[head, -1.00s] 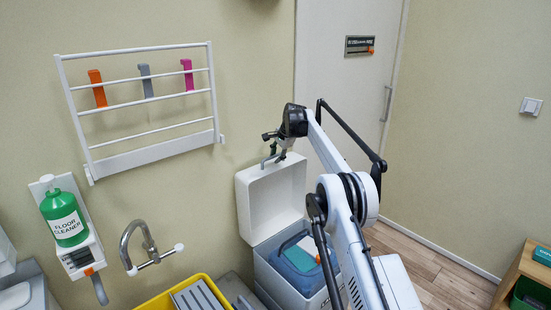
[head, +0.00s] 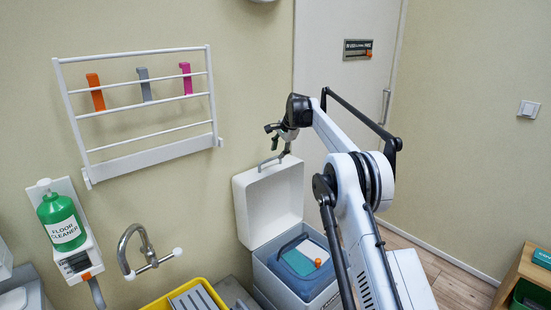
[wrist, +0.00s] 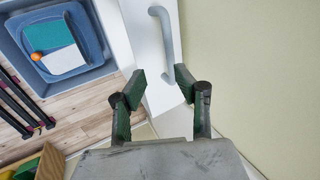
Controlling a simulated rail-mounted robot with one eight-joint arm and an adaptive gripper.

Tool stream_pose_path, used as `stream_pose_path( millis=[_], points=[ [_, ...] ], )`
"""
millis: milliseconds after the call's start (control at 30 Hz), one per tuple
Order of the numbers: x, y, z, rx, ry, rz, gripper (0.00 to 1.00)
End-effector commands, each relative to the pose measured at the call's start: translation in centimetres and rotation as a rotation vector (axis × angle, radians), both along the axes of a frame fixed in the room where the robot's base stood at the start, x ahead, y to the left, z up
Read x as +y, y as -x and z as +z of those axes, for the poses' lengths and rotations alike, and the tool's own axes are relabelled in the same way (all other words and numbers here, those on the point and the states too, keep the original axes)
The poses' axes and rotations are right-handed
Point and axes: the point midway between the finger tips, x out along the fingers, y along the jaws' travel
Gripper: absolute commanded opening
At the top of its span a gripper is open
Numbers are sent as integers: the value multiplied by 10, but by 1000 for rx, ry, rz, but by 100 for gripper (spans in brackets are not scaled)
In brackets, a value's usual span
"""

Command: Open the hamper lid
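The hamper (head: 262,287) is a pale box below my arm in the head view. Its white lid (head: 268,203) stands raised and upright at the back, near the wall. A grey handle (head: 273,158) sits on the lid's upper edge; it also shows in the wrist view (wrist: 166,45). My gripper (head: 284,134) is just above the handle in the head view. In the wrist view its two green fingers (wrist: 159,84) are spread, with a gap between them and the handle's near end just ahead, apart from them. Nothing is between the fingers.
Inside the hamper lies a blue container (head: 304,261) with a white and teal item and an orange ball. A yellow bin (head: 206,284) and a tap (head: 135,247) are at left. A wall rack (head: 140,110) hangs above. A wooden shelf (head: 521,273) stands at right.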

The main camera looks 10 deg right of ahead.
Motion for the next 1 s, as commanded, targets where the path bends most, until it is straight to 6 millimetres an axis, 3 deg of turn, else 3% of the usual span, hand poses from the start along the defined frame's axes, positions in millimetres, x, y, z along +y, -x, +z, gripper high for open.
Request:
stream_pose_path(
  millis=[300, 833, 1000],
  points=[
    [-11, 17, 42, 0, 0, -1, 30],
    [-13, 22, 52, -2, 1, 1, 30],
    [-12, 36, 72, -18, 23, 28, 30]
  ],
)
